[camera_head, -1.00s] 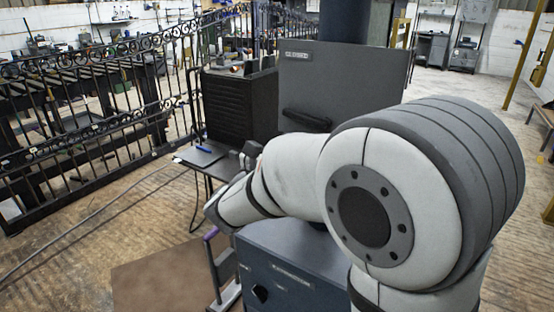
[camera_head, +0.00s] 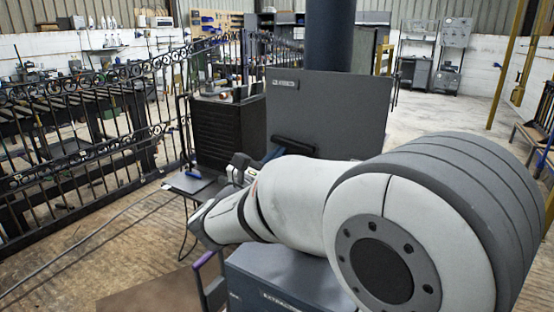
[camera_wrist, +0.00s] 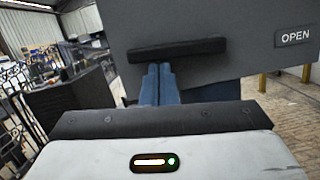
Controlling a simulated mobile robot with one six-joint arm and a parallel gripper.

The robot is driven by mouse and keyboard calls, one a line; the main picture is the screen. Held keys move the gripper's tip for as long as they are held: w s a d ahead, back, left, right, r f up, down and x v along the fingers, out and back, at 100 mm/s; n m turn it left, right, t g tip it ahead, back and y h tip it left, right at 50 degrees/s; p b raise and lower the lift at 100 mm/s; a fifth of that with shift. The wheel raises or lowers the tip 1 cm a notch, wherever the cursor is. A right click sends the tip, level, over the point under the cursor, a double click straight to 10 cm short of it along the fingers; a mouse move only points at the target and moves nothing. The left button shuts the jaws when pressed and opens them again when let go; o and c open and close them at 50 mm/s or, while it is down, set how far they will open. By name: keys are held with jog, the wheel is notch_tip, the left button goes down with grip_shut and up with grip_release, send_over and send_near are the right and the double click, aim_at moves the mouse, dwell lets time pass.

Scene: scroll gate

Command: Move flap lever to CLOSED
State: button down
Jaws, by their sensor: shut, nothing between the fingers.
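A grey upright panel (camera_head: 330,112) stands ahead, with a dark horizontal bar handle (camera_head: 294,147) on its face. I take this bar to be the flap lever. In the wrist view the bar (camera_wrist: 164,50) lies across the lower part of the panel (camera_wrist: 225,35), and a plate reading OPEN (camera_wrist: 295,38) is at the right. My gripper (camera_wrist: 158,68) has blue fingers, shut together and empty. Their tips are at the middle of the bar's lower edge; whether they touch it I cannot tell. In the head view my gripper (camera_head: 271,153) is at the bar's left end.
A dark drawer cabinet (camera_head: 226,135) stands left of the panel, with a small shelf (camera_head: 190,185) below it. An ornate iron gate (camera_head: 90,130) runs along the left. A dark blue box (camera_head: 275,275) with labels is below my arm. The floor at the right is open.

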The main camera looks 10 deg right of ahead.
jog(key=shift+r+m, duration=0.3)
jog(key=shift+m, duration=0.3)
jog(key=r+m+b, duration=0.1)
jog(key=m, duration=0.1)
jog(key=m+g+h+b, duration=0.1)
jog(key=m, duration=0.1)
jog(key=shift+a+r, duration=0.1)
jog(key=shift+r, duration=0.3)
jog(key=m, duration=0.1)
jog(key=r+m+g+b, duration=0.1)
jog(key=m, duration=0.1)
jog(key=r+m+b, duration=0.1)
jog(key=shift+s+d+r+g+h, duration=0.1)
jog(key=shift+d+g+h, duration=0.2)
jog(key=shift+g, duration=0.1)
jog(key=m, duration=0.1)
jog(key=r+m+b, duration=0.1)
jog(key=m, duration=0.1)
jog(key=m+g+b, duration=0.1)
jog(key=shift+s+d+r+m, duration=0.3)
jog(key=shift+s+d+r, duration=0.1)
jog(key=shift+s+d+r+m+g+y+b, duration=0.2)
jog(key=shift+s+d+r+m+b, duration=0.15)
jog(key=shift+m+b, duration=0.4)
jog(key=shift+s+d+r+m+g+y+b, duration=0.2)
jog(key=shift+d+r+m+b, duration=0.15)
jog(key=shift+m, duration=0.7)
jog(key=shift+s+d+r+m+g+y+b, duration=0.2)
jog(key=shift+s+d+r+m+b, duration=0.1)
jog(key=shift+m+b, duration=0.5)
